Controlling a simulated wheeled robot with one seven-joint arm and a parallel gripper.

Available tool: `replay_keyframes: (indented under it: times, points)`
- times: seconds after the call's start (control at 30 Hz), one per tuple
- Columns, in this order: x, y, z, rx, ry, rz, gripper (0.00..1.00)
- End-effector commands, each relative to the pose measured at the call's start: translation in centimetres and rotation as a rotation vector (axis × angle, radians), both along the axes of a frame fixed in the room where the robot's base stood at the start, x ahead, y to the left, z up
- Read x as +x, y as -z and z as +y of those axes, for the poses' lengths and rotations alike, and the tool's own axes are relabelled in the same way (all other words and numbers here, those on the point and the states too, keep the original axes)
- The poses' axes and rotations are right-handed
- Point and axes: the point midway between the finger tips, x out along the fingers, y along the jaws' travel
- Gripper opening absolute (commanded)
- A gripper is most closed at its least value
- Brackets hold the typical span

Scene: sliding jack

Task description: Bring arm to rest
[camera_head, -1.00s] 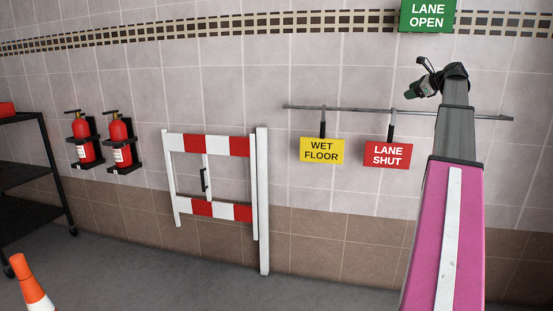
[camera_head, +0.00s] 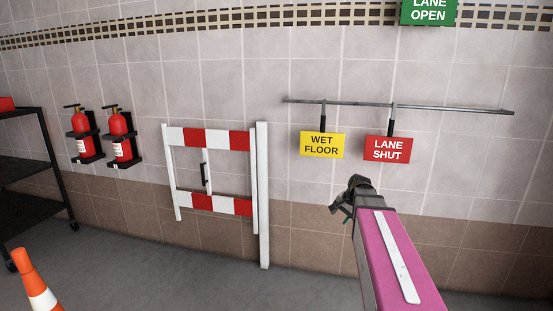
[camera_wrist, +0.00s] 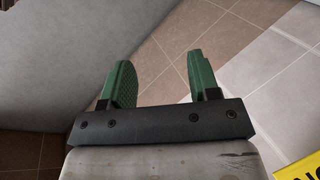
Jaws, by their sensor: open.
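My gripper (camera_head: 342,206) is at the end of my pink arm, in front of the brown lower wall tiles. It is below the rail and the hanging signs, and right of the white post. In the wrist view my gripper (camera_wrist: 162,85) shows two green fingers spread apart with nothing between them. Beyond them are brown and grey wall tiles and a plain grey surface. The corner of a yellow sign (camera_wrist: 300,168) shows at the lower right of the wrist view.
A rail (camera_head: 440,108) holds the yellow WET FLOOR sign (camera_head: 322,145) and red LANE SHUT sign (camera_head: 388,149). A red-and-white barrier (camera_head: 208,137) with a white post (camera_head: 263,200) stands left. Two extinguishers (camera_head: 83,124), a black cart (camera_head: 50,150) and a cone (camera_head: 35,285) are further left.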

Motion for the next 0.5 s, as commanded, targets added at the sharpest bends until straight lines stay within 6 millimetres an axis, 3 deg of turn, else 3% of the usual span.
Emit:
replay_keyframes:
  times: [0.03,0.2,0.4,0.5]
  points:
    - [-2.5,1.9,1.5,-0.039,-0.071,0.016,0.56]
    - [-8.7,7.3,4.7,-0.177,-0.331,0.066,0.56]
    - [-14.9,11.5,6.9,-0.297,-0.603,0.118,0.56]
    - [-16.7,12.6,7.5,-0.331,-0.691,0.135,0.56]
